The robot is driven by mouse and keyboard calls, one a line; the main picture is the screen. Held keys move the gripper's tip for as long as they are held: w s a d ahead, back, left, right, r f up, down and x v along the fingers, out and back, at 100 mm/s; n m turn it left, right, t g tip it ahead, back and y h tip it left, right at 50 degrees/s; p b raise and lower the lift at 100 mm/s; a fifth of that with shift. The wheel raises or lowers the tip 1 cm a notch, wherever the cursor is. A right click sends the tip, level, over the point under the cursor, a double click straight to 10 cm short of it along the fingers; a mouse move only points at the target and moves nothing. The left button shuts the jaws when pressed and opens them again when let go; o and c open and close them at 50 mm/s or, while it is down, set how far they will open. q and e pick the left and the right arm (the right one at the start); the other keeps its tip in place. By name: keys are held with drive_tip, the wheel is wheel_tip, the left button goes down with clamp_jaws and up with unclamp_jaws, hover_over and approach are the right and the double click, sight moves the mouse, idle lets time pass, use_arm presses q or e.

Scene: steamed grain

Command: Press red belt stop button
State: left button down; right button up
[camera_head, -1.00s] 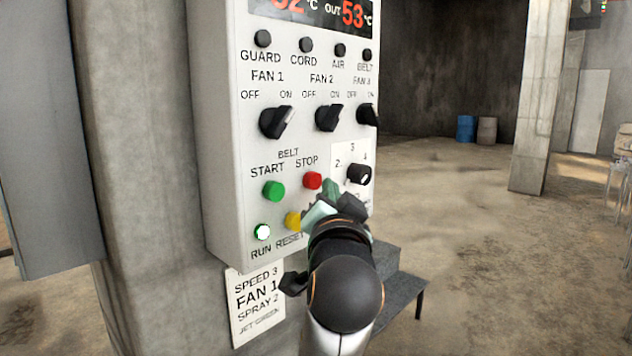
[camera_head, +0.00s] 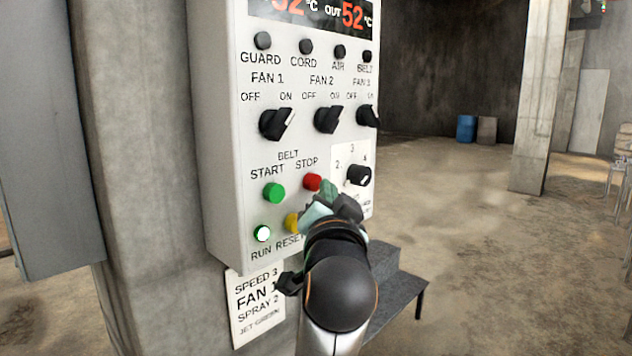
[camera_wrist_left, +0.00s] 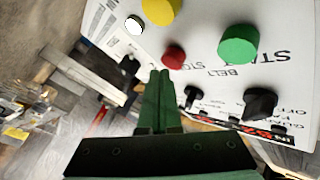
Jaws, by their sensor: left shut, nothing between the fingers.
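The red belt stop button (camera_head: 312,181) is on the white control panel, under the word STOP. In the left wrist view the red button (camera_wrist_left: 173,57) shows just beyond the fingertips. My left gripper (camera_head: 328,189) is shut and empty, its tips at the lower right of the red button and overlapping its edge in the head view. In the left wrist view the closed green fingers (camera_wrist_left: 160,76) point at the panel beside the button. I cannot tell whether the tips touch it. My right gripper is not in view.
The green start button (camera_head: 274,192) is left of the red one. A lit run lamp (camera_head: 262,233) is at the lower left. A black dial (camera_head: 359,175) is close on the right, and black fan knobs (camera_head: 277,123) are above.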

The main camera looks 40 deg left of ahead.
use_arm(q)
drive_tip(key=shift+a, duration=0.7)
idle(0.7)
drive_tip(key=shift+d+p, duration=0.3)
drive_tip(key=shift+d, duration=0.65)
drive_tip(key=shift+d, duration=0.1)
drive_tip(key=d, duration=0.5)
drive_tip(key=shift+s+f, duration=0.1)
drive_tip(key=shift+s, duration=0.1)
drive_tip(key=shift+a, duration=0.15)
idle(0.4)
